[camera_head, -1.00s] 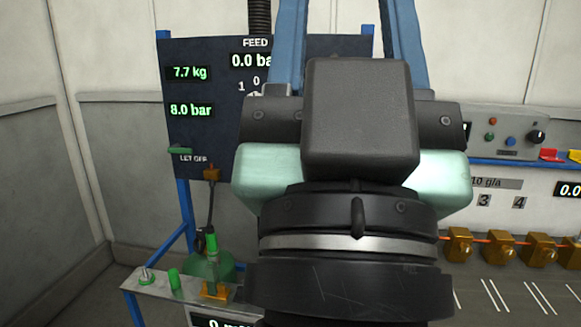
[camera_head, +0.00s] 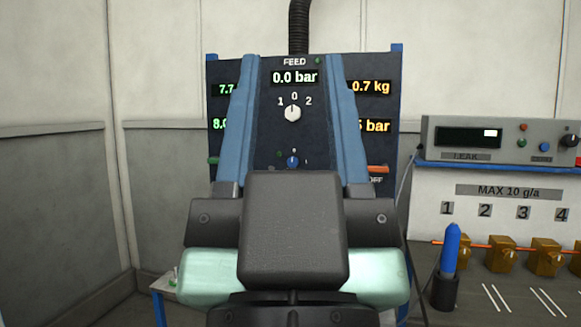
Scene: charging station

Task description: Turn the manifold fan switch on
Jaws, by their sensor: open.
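My gripper (camera_head: 290,58) is open and empty, its two blue fingers pointing up and away in front of the dark panel (camera_head: 258,165). Between the fingers I see the FEED display (camera_head: 295,77) reading 0.0 bar. Below it is a white selector knob (camera_head: 293,114) marked 1, 0 and 2, its pointer apparently near 0. Lower down is a small blue knob (camera_head: 293,161) with marks too small to read. No label reads "fan", so I cannot tell which control is the manifold fan switch. The fingers cover parts of the panel; I cannot tell any contact.
At right, a grey LEAK box (camera_head: 500,140) stands above a white board (camera_head: 510,215) with several brass valves (camera_head: 503,255). A black hose (camera_head: 298,25) rises above the panel. Grey walls stand behind.

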